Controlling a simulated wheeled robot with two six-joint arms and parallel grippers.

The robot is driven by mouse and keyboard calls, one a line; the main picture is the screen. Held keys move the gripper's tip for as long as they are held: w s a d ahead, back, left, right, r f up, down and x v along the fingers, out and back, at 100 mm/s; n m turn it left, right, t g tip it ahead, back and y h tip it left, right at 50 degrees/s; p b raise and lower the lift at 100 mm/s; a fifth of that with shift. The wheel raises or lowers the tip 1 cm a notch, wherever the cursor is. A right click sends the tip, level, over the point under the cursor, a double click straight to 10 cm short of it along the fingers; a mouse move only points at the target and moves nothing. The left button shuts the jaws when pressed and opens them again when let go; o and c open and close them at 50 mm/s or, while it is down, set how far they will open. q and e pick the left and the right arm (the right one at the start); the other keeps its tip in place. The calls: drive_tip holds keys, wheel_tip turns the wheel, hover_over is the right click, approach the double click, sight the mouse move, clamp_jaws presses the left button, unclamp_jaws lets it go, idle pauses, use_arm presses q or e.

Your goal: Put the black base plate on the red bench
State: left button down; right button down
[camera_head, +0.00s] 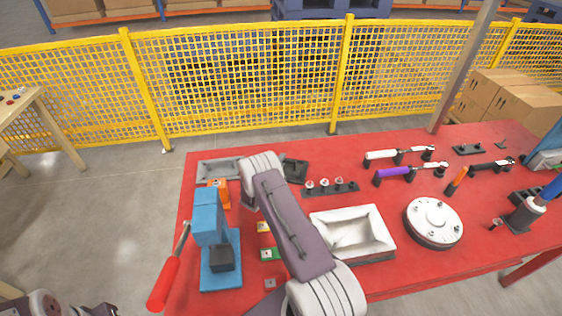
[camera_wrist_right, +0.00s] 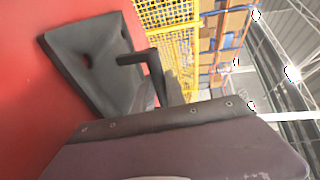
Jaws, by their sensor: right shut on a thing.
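The black base plate (camera_wrist_right: 92,62) fills the upper left of the right wrist view, dark, flat and with holes, close against the red bench (camera_wrist_right: 30,110). I cannot tell whether it lies fully flat. My right gripper (camera_wrist_right: 152,78) is shut on the plate at its near side. In the head view, part of the black plate (camera_head: 295,169) shows just right of my right wrist, over the far side of the red bench (camera_head: 400,292). My right arm hides the gripper's fingers there. Only some left arm parts show at the bottom left corner; its gripper is not seen.
A grey tray (camera_head: 216,169) lies left of my right wrist. A blue press (camera_head: 209,222) with a red handle stands at the left. A white tray (camera_head: 352,234), a round white flange (camera_head: 433,221) and several tools occupy the right. A yellow fence (camera_head: 250,85) stands behind.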

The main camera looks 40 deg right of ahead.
drive_tip(key=c, duration=1.4)
unclamp_jaws()
drive_tip(key=shift+f, duration=0.1)
drive_tip(key=shift+o, duration=0.2)
drive_tip(key=shift+a+r, duration=0.1)
drive_tip(key=shift+r, duration=0.2)
drive_tip(key=v, duration=0.7)
drive_tip(key=shift+s+a, duration=0.15)
drive_tip(key=shift+a, duration=0.05)
